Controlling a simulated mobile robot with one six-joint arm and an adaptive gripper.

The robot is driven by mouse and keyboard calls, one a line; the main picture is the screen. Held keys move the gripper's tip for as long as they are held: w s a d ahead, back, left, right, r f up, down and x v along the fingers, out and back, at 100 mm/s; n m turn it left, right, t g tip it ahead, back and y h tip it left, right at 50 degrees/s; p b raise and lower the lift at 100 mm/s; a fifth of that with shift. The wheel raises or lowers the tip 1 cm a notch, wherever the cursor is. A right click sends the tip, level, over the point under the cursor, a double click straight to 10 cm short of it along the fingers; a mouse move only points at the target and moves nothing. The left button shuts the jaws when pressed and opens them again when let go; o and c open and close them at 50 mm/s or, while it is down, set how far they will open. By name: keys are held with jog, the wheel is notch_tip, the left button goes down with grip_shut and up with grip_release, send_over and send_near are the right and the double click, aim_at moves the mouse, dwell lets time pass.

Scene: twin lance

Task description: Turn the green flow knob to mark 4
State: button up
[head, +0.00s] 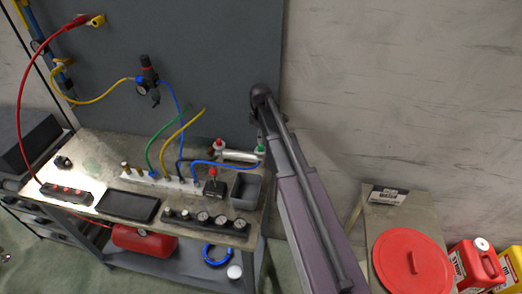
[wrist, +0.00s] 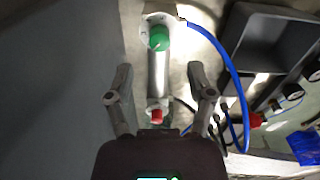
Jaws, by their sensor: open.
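The green flow knob (wrist: 159,38) sits at the far end of a pale metal cylinder in the wrist view, on a round white dial plate (wrist: 147,24). The dial's marks are too small to read, so I cannot tell the setting. In the head view the green knob (head: 261,149) is at the cylinder's right end, close beside my arm. A red knob (wrist: 156,115) is at the cylinder's other end. My gripper (wrist: 158,72) is open and empty. Its fingers are on either side of the cylinder in the picture, with their tips short of the green knob. Height above it is unclear.
A blue hose (wrist: 229,65) curves from beside the green knob. A grey open bin (head: 246,190) stands close by on the bench. A row of gauges (head: 204,218) lies along the front. The grey back panel (head: 190,60) rises behind the bench.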

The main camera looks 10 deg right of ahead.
aim_at(261, 146)
jog(key=shift+f+b, duration=2.7)
jog(key=shift+f, duration=0.35)
grip_shut()
